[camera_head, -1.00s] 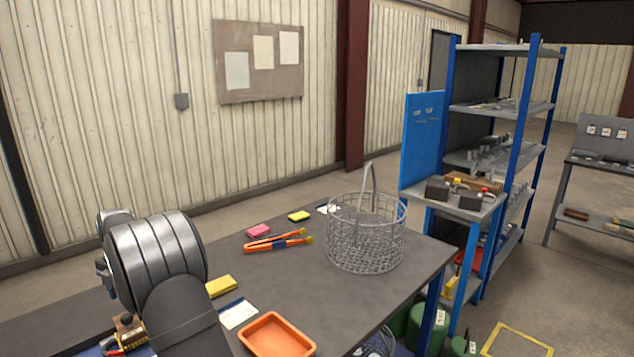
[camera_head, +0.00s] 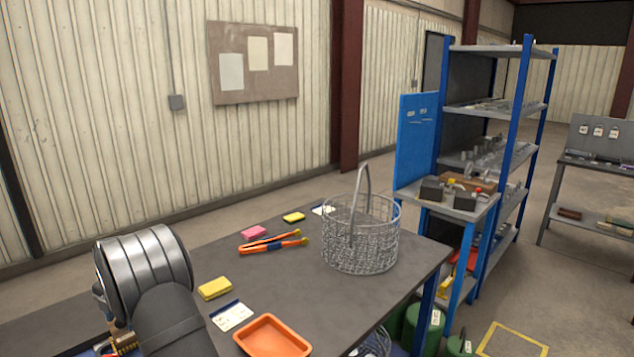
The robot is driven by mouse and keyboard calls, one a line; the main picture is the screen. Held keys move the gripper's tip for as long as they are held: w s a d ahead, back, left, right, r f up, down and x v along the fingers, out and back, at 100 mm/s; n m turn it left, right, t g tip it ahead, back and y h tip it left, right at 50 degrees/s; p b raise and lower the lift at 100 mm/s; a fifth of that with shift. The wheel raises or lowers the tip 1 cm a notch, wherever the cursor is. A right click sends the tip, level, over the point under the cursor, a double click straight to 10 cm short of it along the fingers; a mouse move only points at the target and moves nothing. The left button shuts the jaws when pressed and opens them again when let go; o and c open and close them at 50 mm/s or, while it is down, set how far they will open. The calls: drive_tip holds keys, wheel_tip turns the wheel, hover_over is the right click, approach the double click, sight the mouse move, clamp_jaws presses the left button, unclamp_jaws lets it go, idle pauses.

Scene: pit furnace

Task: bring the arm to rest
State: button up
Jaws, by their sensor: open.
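My arm (camera_head: 150,285) shows at the lower left of the head view, as a thick ringed silver joint and a dark link over the left part of the grey workbench (camera_head: 300,290). My gripper does not show; I cannot make out its fingers. The arm hides part of the bench and the things behind it.
On the bench are a wire basket (camera_head: 361,236), orange-handled tongs (camera_head: 273,243), a pink block (camera_head: 254,232), yellow blocks (camera_head: 215,288) (camera_head: 293,217), a label card (camera_head: 232,315) and an orange tray (camera_head: 272,337). A blue shelf rack (camera_head: 507,150) stands right.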

drive_tip(key=d+r, duration=0.3)
drive_tip(key=r, duration=1.4)
drive_tip(key=a+f, duration=0.1)
drive_tip(key=f, duration=0.4)
drive_tip(key=a+f, duration=0.1)
drive_tip(key=f, duration=0.5)
drive_tip(key=a+f, duration=0.1)
drive_tip(key=f, duration=0.5)
drive_tip(key=s+a, duration=1.1)
drive_tip(key=shift+s+a, duration=0.1)
drive_tip(key=shift+a, duration=0.05)
drive_tip(key=d+r, duration=0.1)
drive_tip(key=r, duration=0.7)
drive_tip(key=d+r, duration=0.2)
drive_tip(key=r, duration=0.6)
drive_tip(key=shift+s+d+r, duration=0.15)
drive_tip(key=shift+d+r, duration=0.1)
drive_tip(key=shift+r, duration=0.05)
